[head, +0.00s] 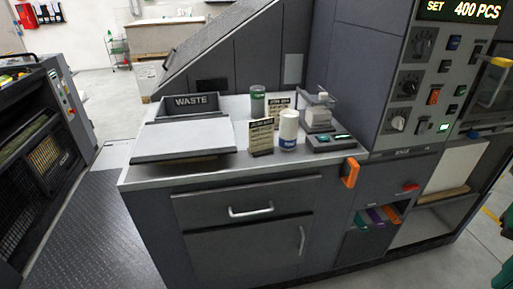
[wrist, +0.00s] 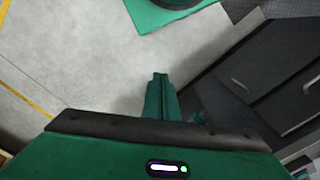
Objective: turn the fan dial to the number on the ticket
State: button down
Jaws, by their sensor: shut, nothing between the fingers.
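The control panel (head: 428,100) on the right of the machine carries three dials in a column: an upper dark dial (head: 420,43), a middle dark dial (head: 409,83) and a lower pale dial (head: 398,122). Their labels and settings are too small to read, so I cannot tell which is the fan dial. Two printed cards stand on the worktop, a front card (head: 261,136) and a back card (head: 278,107) partly hidden behind a white cup; their small print is unreadable. My gripper (wrist: 160,76) is shut and empty above the grey floor, away from the dials.
A display (head: 462,10) above the panel reads SET 400 PCS. An orange hook (head: 350,172) sticks out at the front.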

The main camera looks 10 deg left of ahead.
jog(key=c, duration=2.5)
grip_release()
jog(key=o, duration=1.2)
jog(key=n+t+y, duration=0.6)
jog(key=n+t, duration=0.7)
jog(key=t, duration=0.4)
send_near(429, 46)
jog(key=x, duration=0.9)
